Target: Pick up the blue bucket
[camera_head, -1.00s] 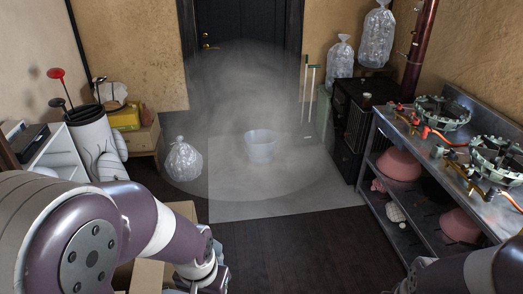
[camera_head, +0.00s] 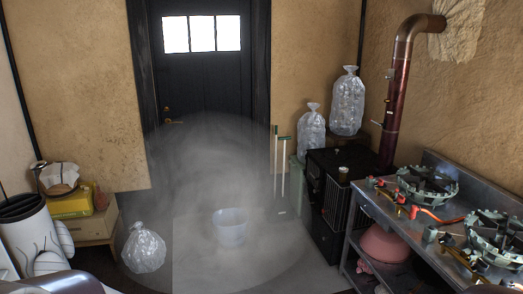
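A pale bluish-white bucket (camera_head: 230,227) stands upright on the light grey floor area in front of the dark door. A hazy, translucent round shape surrounds it and softens its outline. It looks pale rather than strongly blue. No gripper touches it.
A clear plastic bag (camera_head: 144,248) lies left of the bucket. A black stove-like cabinet (camera_head: 329,200) and a metal shelf table (camera_head: 412,222) with burners line the right. A small drawer cabinet (camera_head: 92,228) stands left. The dark door (camera_head: 205,85) is behind.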

